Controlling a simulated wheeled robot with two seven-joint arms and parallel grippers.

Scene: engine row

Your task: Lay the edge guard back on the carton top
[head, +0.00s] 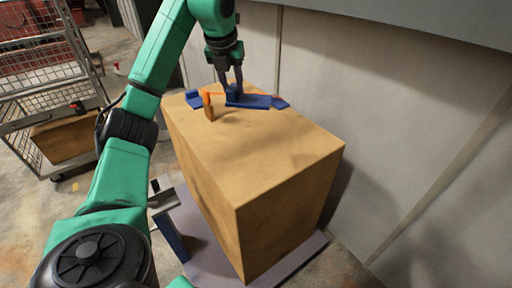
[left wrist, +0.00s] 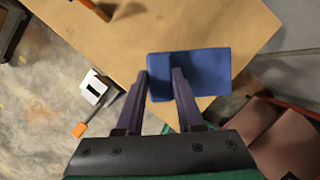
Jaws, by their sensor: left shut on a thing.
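The edge guard, a flat blue piece (head: 255,101), is at the far end of the tan carton's top (head: 240,140). My left gripper (head: 233,97) comes down from above and is shut on it. In the left wrist view the guard (left wrist: 205,72) shows as a blue plate at the fingertips of my left gripper (left wrist: 162,80), across the carton's edge. I cannot tell whether it touches the top. The gripped part is mostly hidden by the fingers. My right gripper is not in view.
The carton stands on a grey base (head: 195,250). A wall (head: 400,130) rises on the right. A wire cage trolley (head: 45,75) stands at left. The near carton top is clear.

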